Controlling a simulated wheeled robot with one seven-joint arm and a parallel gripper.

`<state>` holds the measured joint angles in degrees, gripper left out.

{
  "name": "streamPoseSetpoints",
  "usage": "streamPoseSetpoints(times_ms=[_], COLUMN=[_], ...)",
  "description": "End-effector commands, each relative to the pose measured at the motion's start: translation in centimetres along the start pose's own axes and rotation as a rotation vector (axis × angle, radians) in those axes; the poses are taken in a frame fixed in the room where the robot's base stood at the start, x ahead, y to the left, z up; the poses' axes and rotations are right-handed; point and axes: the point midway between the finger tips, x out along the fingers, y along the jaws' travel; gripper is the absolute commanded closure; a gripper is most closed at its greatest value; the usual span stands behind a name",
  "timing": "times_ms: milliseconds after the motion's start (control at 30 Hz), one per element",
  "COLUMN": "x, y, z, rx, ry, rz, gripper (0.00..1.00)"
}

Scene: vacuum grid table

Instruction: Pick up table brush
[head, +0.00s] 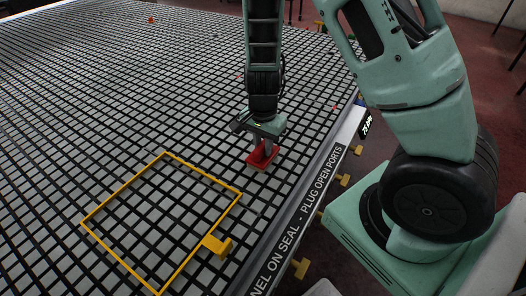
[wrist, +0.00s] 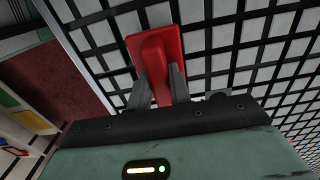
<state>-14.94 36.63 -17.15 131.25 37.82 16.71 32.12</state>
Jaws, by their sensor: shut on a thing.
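The table brush is a red piece (head: 262,155) near the right edge of the grid table, and it is partly covered by my gripper in the head view. My gripper (head: 264,146) points down at it, with its fingers on the brush. In the wrist view the red brush (wrist: 157,48) has a broad head and a handle running down between the two grey fingers. My gripper (wrist: 158,88) is shut on this handle. I cannot tell whether the brush still touches the table.
The grid table (head: 120,85) fills most of the head view. A yellow frame (head: 190,165) with a yellow tab (head: 217,246) lies at the front. A labelled rail (head: 300,215) with yellow knobs runs along the right edge. Small orange bits (head: 151,20) lie farther back.

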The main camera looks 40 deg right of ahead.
Motion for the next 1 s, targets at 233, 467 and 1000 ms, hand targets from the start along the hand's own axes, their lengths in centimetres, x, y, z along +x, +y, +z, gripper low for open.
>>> streamPoseSetpoints(times_ms=[233, 467, 1000], x=[-2.4, -7.0, -10.0], y=[-0.1, -0.1, 0.0], z=[0.0, 0.1, 0.0], rx=[-0.003, -0.004, 0.000], ry=[0.002, 0.002, 0.000], rz=[-0.004, -0.005, 0.001], gripper=[1.00, 1.00, 1.00])
